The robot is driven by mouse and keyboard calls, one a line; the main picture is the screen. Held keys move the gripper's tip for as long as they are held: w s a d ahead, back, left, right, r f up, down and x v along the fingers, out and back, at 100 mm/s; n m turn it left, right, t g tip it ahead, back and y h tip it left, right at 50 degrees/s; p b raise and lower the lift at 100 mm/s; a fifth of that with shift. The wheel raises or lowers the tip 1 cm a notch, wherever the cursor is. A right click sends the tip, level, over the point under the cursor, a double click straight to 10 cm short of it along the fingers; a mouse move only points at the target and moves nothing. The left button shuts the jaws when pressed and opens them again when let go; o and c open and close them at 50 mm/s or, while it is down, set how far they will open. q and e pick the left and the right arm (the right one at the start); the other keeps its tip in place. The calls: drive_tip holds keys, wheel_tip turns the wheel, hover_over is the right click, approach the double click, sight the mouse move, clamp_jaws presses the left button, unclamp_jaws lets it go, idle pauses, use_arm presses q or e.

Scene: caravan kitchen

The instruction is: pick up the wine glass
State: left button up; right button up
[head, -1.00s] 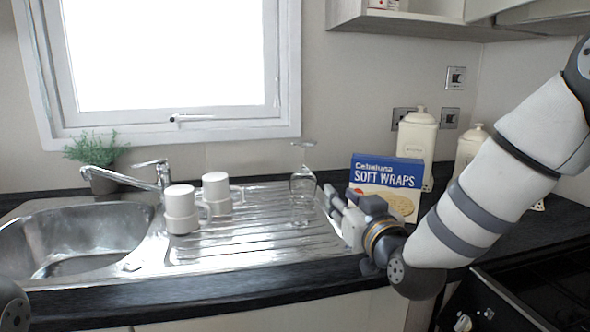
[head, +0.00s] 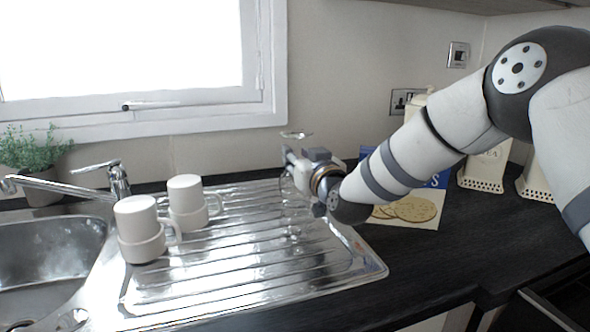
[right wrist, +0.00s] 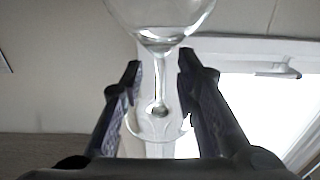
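The clear wine glass stands upside down on the metal draining board (head: 345,270), its round foot (head: 297,135) uppermost. My right gripper (head: 288,158) is at the glass just below the foot and hides much of the stem and bowl. In the right wrist view, which appears inverted, the bowl (right wrist: 162,18) is at the top and the foot is low in the picture. The fingers of my right gripper (right wrist: 160,62) are apart, one on each side of the stem, with visible gaps. My left gripper is out of view.
Two stacks of white cups, one in front (head: 138,225) and one behind (head: 186,200), stand left of the glass. The sink (head: 45,255) and tap (head: 116,180) lie further left. A blue wraps box (head: 440,180) stands behind my right arm, near cream canisters (head: 485,170).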

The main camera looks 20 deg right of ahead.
drive_tip(key=shift+w+f, duration=0.2)
drive_tip(key=shift+w, duration=0.55)
drive_tip(key=shift+s+r, duration=0.1)
drive_tip(key=shift+r, duration=0.05)
drive_tip(key=shift+c, duration=1.2)
clamp_jaws()
drive_tip(key=shift+r, duration=0.1)
